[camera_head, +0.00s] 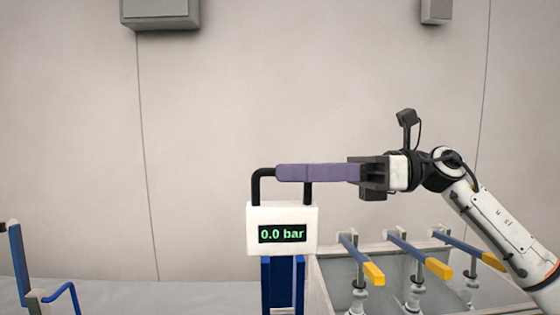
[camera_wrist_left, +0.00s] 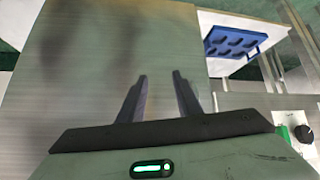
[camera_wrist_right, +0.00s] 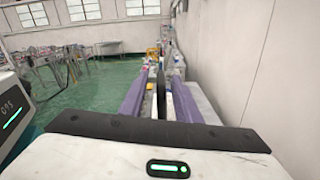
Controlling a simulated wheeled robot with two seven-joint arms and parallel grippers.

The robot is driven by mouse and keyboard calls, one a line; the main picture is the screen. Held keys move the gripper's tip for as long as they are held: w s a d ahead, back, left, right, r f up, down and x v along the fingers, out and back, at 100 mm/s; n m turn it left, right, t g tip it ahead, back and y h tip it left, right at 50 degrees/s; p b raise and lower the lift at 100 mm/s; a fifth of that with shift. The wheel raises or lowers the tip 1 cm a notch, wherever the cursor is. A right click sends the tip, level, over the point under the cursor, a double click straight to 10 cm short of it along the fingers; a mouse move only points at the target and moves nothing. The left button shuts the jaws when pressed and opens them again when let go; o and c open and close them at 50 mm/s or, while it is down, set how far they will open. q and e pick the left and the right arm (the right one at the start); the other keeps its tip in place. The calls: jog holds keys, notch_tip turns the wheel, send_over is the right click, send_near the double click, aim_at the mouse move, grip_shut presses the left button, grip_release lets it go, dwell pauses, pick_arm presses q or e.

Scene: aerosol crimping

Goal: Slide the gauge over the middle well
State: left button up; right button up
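The gauge (camera_head: 282,216) is a white box with a black loop handle and a display reading 0.0 bar. It is upright at the top of a blue stand (camera_head: 282,285), left of the wells. My right gripper (camera_head: 282,173) comes in from the right, its long purple fingers on either side of the handle's top bar. In the right wrist view the dark handle (camera_wrist_right: 161,92) shows between the fingers; whether they press on it is unclear. The middle well (camera_head: 414,295) shows a pale valve under a lever. My left gripper (camera_wrist_left: 160,77) is open and empty.
A grey trough (camera_head: 321,287) right of the stand holds the wells, with yellow-tipped blue levers (camera_head: 425,258) above them. A blue frame (camera_head: 20,265) stands at the far left. The left wrist view shows a blue tray (camera_wrist_left: 230,43) and a black knob (camera_wrist_left: 303,133).

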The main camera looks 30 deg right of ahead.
jog(key=shift+x, duration=1)
jog(key=shift+w+a, duration=0.1)
jog(key=shift+a, duration=0.1)
jog(key=shift+w, duration=0.1)
grip_shut()
pick_arm(q)
jog(key=shift+w+a+r, duration=0.15)
jog(key=shift+w+r, duration=0.3)
jog(key=shift+r, duration=0.15)
jog(key=shift+s, duration=0.1)
